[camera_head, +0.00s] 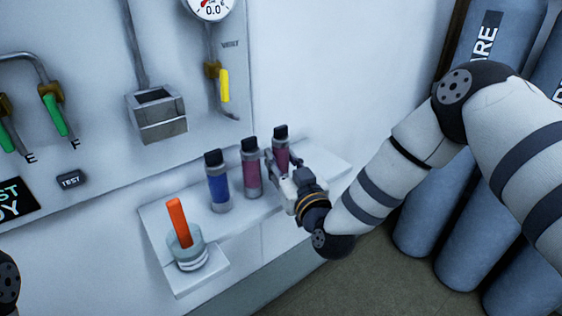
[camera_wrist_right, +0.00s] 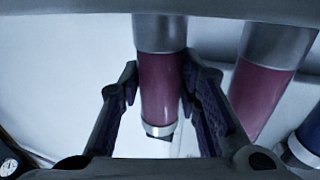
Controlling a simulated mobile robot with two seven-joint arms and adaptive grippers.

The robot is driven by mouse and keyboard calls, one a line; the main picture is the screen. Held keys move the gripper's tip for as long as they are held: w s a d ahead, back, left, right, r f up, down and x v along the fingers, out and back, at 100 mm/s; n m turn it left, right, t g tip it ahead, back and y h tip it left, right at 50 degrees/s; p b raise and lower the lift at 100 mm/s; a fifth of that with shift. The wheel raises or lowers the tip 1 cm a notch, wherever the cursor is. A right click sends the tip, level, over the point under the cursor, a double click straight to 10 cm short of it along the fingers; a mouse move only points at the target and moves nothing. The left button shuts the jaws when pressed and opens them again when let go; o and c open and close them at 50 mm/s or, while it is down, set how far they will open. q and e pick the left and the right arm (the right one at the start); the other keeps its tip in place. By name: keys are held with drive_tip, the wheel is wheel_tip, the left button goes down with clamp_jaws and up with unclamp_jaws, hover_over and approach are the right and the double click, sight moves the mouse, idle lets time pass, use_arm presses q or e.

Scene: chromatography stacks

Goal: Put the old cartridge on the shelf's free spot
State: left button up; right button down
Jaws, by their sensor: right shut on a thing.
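My right gripper (camera_head: 280,168) is shut on a maroon cartridge (camera_head: 281,149) with a black top and grey collar. The cartridge is upright at the right end of the row over the white shelf (camera_head: 325,160). In the right wrist view, the fingers (camera_wrist_right: 160,88) stand on both sides of this cartridge (camera_wrist_right: 160,70). I cannot tell whether its base touches the shelf. A second maroon cartridge (camera_head: 251,168) stands just left of it, and a blue cartridge (camera_head: 218,187) stands further left. No marking shows which cartridge is old. My left gripper is out of view.
A red-orange stick (camera_head: 179,222) stands in a round clear holder (camera_head: 189,251) on the shelf's lower left ledge. A grey open-topped block (camera_head: 157,115) and a yellow-handled valve (camera_head: 224,86) are on the wall panel. Blue gas cylinders (camera_head: 430,215) stand at the right.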

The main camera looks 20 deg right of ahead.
drive_tip(key=shift+r, duration=0.15)
drive_tip(key=shift+f, duration=0.2)
drive_tip(key=c, duration=1.2)
unclamp_jaws()
